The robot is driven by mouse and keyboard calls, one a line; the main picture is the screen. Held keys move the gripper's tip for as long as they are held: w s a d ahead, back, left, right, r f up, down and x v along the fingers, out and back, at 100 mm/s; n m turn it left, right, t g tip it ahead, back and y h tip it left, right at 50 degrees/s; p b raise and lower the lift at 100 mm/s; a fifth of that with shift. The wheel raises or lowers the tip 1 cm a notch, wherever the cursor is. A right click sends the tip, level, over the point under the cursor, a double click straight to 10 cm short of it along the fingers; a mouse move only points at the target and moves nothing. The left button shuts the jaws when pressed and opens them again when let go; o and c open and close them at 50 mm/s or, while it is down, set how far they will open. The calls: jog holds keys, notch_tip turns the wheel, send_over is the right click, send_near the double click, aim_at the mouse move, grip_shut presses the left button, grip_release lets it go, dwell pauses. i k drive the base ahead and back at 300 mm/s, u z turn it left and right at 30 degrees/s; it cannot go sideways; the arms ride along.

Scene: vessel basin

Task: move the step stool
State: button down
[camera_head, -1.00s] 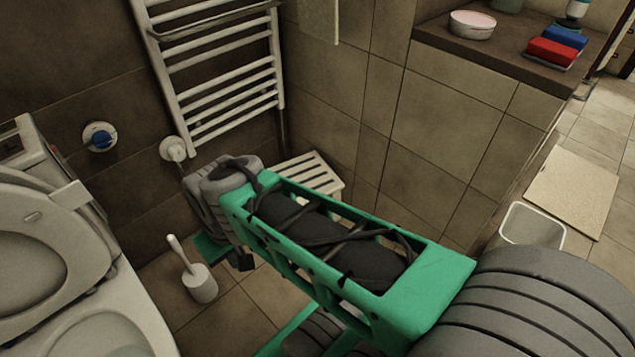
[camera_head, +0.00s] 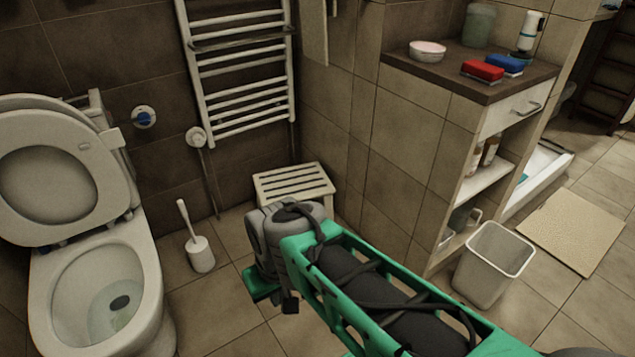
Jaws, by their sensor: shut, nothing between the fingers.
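The step stool (camera_head: 290,183) is white with a slatted top. It stands upright on the floor in the corner, below the towel radiator and against the tiled wall. My forearm and wrist hide its lower front part. My gripper (camera_head: 272,290) is at the far end of my green arm, in front of the stool and lower in the picture. It is shut and empty, and no contact with the stool shows. Its fingertips are partly hidden by the wrist.
The open toilet (camera_head: 95,285) stands at left, with a toilet brush (camera_head: 200,252) on the floor beside it. A tiled counter (camera_head: 420,125) borders the right side. A waste bin (camera_head: 492,265) and a beige mat (camera_head: 572,230) lie further right. Floor between brush and wrist is clear.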

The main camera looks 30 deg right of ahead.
aim_at(308, 181)
jog(key=z, duration=0.5)
jog(key=i, duration=1.55)
jog(key=u, duration=1.1)
jog(key=i, duration=0.35)
jog(key=u, duration=0.35)
